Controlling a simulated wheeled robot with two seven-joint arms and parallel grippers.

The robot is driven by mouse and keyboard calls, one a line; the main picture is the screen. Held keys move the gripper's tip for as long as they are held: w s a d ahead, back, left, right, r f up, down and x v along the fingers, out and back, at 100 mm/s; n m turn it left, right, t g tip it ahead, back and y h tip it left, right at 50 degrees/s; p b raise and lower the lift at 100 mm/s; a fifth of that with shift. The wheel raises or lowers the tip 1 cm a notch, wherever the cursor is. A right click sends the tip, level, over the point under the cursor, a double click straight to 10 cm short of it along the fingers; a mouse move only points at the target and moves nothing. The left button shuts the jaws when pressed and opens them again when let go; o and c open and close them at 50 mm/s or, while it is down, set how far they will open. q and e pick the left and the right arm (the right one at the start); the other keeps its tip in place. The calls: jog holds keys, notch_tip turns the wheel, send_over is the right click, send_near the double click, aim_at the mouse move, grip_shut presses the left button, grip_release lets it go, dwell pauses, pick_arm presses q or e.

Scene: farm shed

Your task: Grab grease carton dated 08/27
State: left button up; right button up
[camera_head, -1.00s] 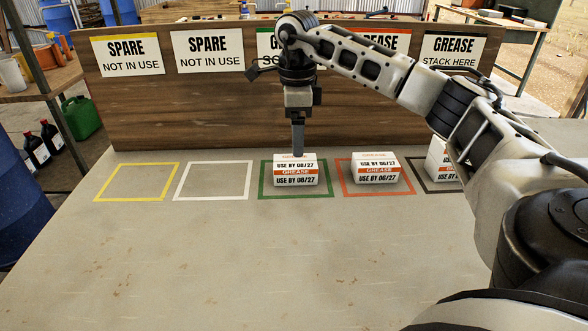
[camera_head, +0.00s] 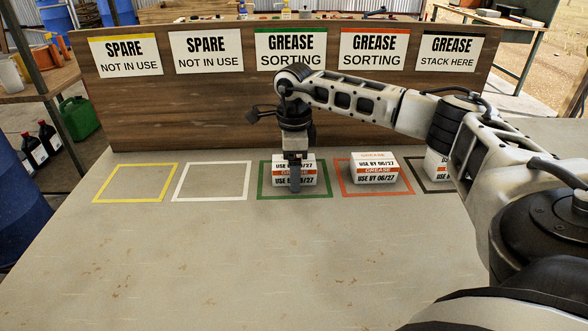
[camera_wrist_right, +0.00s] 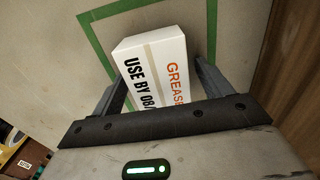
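A white grease carton with an orange band (camera_head: 309,172) stands on the table in the green outline. Its print reads USE BY 08/27, partly covered by my gripper. My right gripper (camera_head: 295,176) has come down over it. In the right wrist view the carton (camera_wrist_right: 158,66) lies between the two spread fingers (camera_wrist_right: 162,72), one on each side; I cannot tell whether they touch it. A second carton, marked 06/27 (camera_head: 374,171), stands in the red outline. My left gripper is not in view.
Another carton (camera_head: 438,166) stands in the dark outline at right, partly hidden by my arm, below the STACK HERE sign (camera_head: 451,52). The yellow (camera_head: 97,196) and white (camera_head: 178,194) outlines are empty. A wooden board (camera_head: 200,110) stands behind; the front table is clear.

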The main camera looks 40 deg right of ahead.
jog(key=c, duration=0.9)
jog(key=shift+c, duration=0.2)
jog(key=shift+r, duration=0.15)
